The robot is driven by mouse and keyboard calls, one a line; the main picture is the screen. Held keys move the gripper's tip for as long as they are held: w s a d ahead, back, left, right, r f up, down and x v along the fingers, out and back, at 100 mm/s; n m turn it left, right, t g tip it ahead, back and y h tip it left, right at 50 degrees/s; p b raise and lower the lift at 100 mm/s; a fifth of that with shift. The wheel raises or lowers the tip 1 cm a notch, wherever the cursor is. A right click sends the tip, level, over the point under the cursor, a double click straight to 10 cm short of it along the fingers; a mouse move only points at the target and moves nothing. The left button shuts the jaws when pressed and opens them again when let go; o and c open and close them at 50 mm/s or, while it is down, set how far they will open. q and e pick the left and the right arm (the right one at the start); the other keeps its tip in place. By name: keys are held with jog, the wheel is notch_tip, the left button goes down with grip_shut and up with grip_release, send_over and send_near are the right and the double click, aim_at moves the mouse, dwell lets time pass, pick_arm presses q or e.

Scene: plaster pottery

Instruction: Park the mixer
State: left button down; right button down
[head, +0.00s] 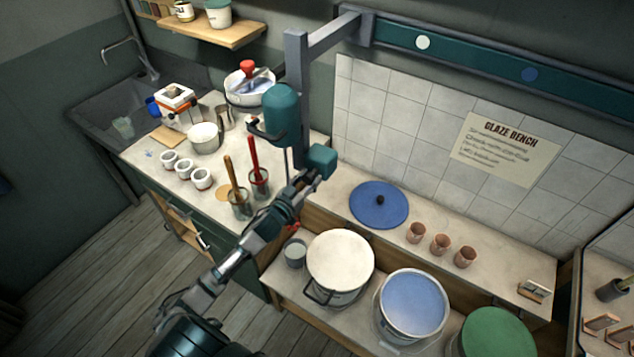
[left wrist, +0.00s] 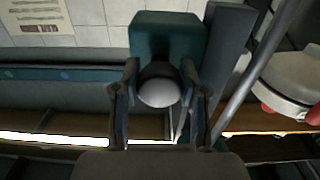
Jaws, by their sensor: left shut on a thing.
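The mixer has a teal motor body (head: 281,112) on a grey post (head: 297,65) that hangs from an arm off the wall rail (head: 480,58). The rail carries a white dot (head: 424,42) and a blue dot (head: 530,74). A teal block (head: 322,160) sits beside the motor body; it also shows in the left wrist view (left wrist: 168,35). My left gripper (head: 309,181) is shut on a pale round knob (left wrist: 160,88) on this block, with one finger on each side. The mixer's thin shaft (head: 287,160) goes down behind my arm, its lower end hidden.
A white bucket (head: 340,262), a blue-filled bucket (head: 412,305) and a green-topped one (head: 497,335) stand on the lower shelf. A blue lid (head: 378,204) and three clay cups (head: 440,244) are on the bench. Tool pots (head: 240,207) and jars stand left.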

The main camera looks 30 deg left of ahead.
pick_arm(q)
jog(key=shift+r, duration=0.15)
jog(key=shift+a, duration=0.1)
jog(key=c, duration=0.7)
grip_release()
jog(key=shift+o, duration=0.3)
jog(key=shift+a, duration=0.35)
jog(key=shift+f, duration=0.2)
jog(key=s, duration=1.2)
jog(key=shift+a, duration=0.3)
pick_arm(e)
jog(key=shift+d, duration=0.55)
